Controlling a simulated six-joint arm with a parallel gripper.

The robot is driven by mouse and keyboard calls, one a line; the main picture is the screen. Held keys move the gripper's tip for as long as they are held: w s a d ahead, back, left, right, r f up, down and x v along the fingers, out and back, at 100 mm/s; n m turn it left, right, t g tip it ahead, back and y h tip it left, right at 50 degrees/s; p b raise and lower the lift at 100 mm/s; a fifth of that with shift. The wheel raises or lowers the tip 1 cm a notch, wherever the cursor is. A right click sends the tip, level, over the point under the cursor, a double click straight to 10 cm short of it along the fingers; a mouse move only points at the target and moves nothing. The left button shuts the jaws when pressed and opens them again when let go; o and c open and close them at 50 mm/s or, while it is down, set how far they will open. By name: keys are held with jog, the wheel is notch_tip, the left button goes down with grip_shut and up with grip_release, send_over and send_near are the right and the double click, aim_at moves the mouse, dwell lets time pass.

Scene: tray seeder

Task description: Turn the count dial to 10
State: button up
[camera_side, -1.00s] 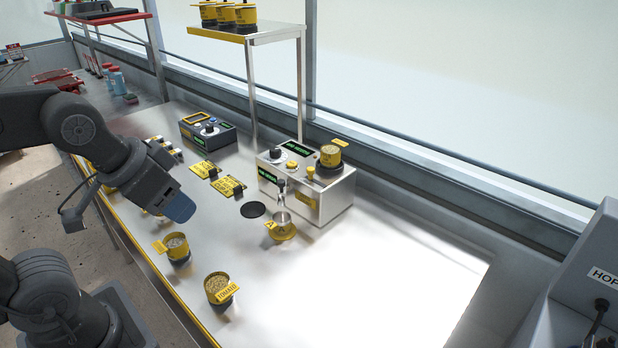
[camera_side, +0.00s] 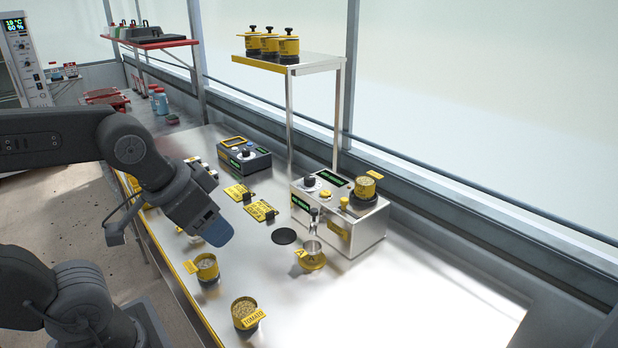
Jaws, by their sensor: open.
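A silver seed-counting machine (camera_side: 365,232) stands right of the middle with a dark knob (camera_side: 309,182) on its top left and green displays beside it. My gripper (camera_side: 217,232) has blue fingertips and hangs over the front left of the bench, apart from both knobs. It is open, and I see nothing held in it.
A yellow-based metal cup (camera_side: 312,258) sits under the machine's spout, beside a black disc (camera_side: 284,236). Yellow cards (camera_side: 261,210) lie behind it. Seed cups (camera_side: 207,267) and one labelled tomato (camera_side: 244,312) stand near the front edge. The right of the bench is clear.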

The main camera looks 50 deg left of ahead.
jog(key=w+a+r+m+g, duration=0.1)
jog(key=w+a+r, duration=0.1)
jog(key=w, duration=0.3)
jog(key=w+a+r, duration=0.1)
jog(key=w+r, duration=0.2)
jog(key=w, duration=0.2)
jog(key=m+h, duration=0.2)
jog(key=m, duration=0.3)
send_over(309, 177)
jog(key=s+a, duration=0.3)
jog(key=s, duration=0.2)
notch_tip(309, 177, down, 8)
jog(key=shift+g, duration=0.4)
jog(key=x, duration=1.3)
jog(key=shift+w+d, duration=0.3)
jog(key=shift+d, duration=0.05)
jog(key=shift+c, duration=0.4)
jog(key=c, duration=0.9)
jog(key=shift+o, duration=0.2)
